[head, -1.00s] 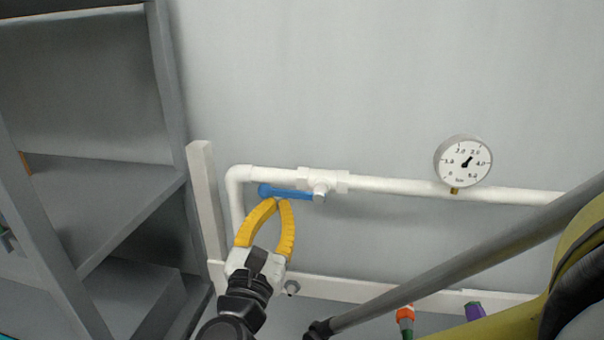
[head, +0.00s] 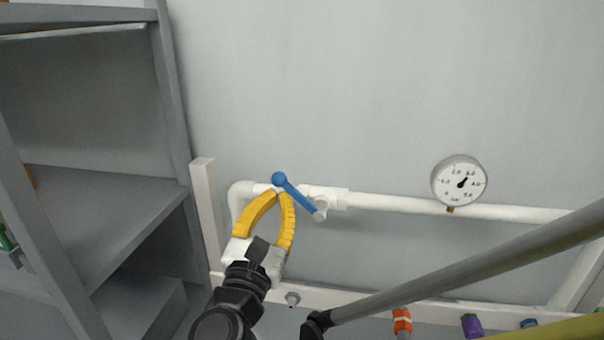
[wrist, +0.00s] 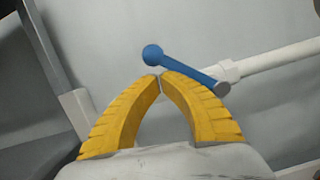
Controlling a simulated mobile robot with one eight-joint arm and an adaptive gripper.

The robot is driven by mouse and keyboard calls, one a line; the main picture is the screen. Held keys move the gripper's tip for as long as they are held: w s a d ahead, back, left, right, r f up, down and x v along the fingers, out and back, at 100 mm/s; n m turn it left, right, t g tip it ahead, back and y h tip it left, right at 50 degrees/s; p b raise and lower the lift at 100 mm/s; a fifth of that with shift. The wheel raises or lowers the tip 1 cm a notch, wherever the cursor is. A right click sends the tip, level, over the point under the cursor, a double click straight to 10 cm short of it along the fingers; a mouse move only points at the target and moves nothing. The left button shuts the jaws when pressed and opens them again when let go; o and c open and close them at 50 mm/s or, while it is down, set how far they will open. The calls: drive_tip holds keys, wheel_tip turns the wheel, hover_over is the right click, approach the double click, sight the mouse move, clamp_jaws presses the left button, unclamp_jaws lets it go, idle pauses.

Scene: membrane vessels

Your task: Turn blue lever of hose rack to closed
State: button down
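The blue lever (head: 300,197) sits on a white valve (head: 322,208) in the white pipe. It slants from the valve up and left, its round ball end (head: 279,179) above the pipe line. My gripper (head: 281,194) has yellow curved fingers with their tips together, just below the lever near its ball end. In the wrist view the tips (wrist: 161,76) meet at the underside of the blue lever (wrist: 190,73) and seem to touch it. The lever is not between the fingers.
A round pressure gauge (head: 459,182) stands on the pipe to the right. A grey shelf (head: 110,215) fills the left side. A grey bar (head: 450,270) crosses the lower right. Orange (head: 402,322) and purple (head: 471,325) fittings show at the bottom.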

sight(286, 186)
drive_tip(key=r+m, duration=0.1)
drive_tip(key=d+r+m+h+p, duration=0.1)
drive_tip(key=m, duration=0.1)
drive_tip(key=shift+r, duration=0.1)
drive_tip(key=shift+s+d+r+m+g+h+p, duration=0.1)
drive_tip(key=shift+d+r+m+g+h+p, duration=0.15)
drive_tip(key=shift+m, duration=0.3)
drive_tip(key=shift+d+r+m+g+h+p, duration=0.1)
drive_tip(key=shift+r+m+p, duration=0.1)
drive_tip(key=shift+m+p, duration=0.25)
drive_tip(key=shift+s+d+r+m+g+h+p, duration=0.2)
drive_tip(key=shift+d+m, duration=0.25)
drive_tip(key=shift+m, duration=0.3)
drive_tip(key=shift+w+d+r+m+g+h+p, duration=0.1)
drive_tip(key=shift+d+r+m+p, duration=0.25)
drive_tip(key=shift+d+m, duration=0.25)
drive_tip(key=shift+s+d+r+m+g+h+p, duration=0.15)
drive_tip(key=shift+d+r+m+p, duration=0.15)
drive_tip(key=shift+m, duration=0.55)
